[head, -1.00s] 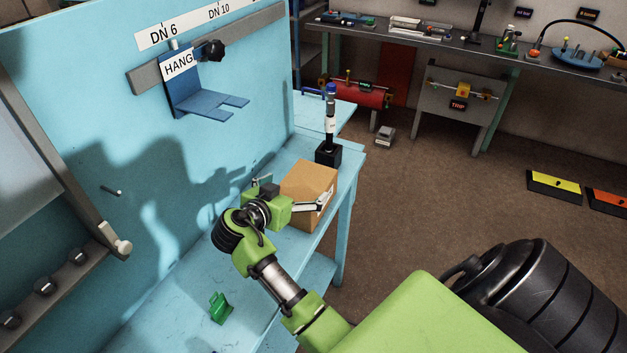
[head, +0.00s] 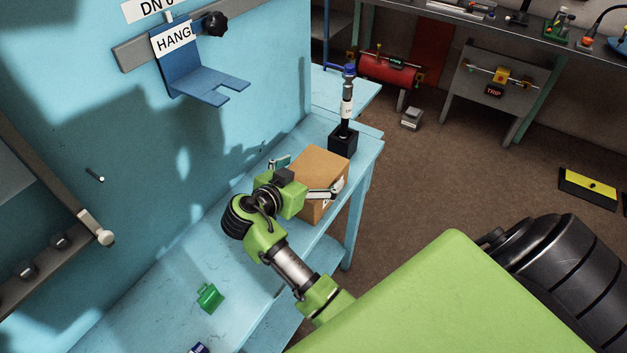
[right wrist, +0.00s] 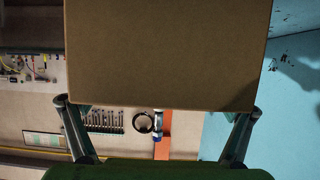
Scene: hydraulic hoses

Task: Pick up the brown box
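The brown box (head: 318,165) stands on the light blue bench (head: 180,310), just in front of a black holder. My right gripper (head: 305,180) reaches across it from the near side, with one finger along its right face and the other at its back left. In the right wrist view the box (right wrist: 165,50) fills the upper middle. No lift off the bench is visible. My left gripper is not in view.
The black holder (head: 342,142) with an upright bottle-like tool (head: 347,100) is close behind the box. A blue hanger bracket (head: 200,78) sticks out of the blue wall panel. A small green piece (head: 209,297) lies nearer on the bench. Open floor (head: 450,180) is on the right.

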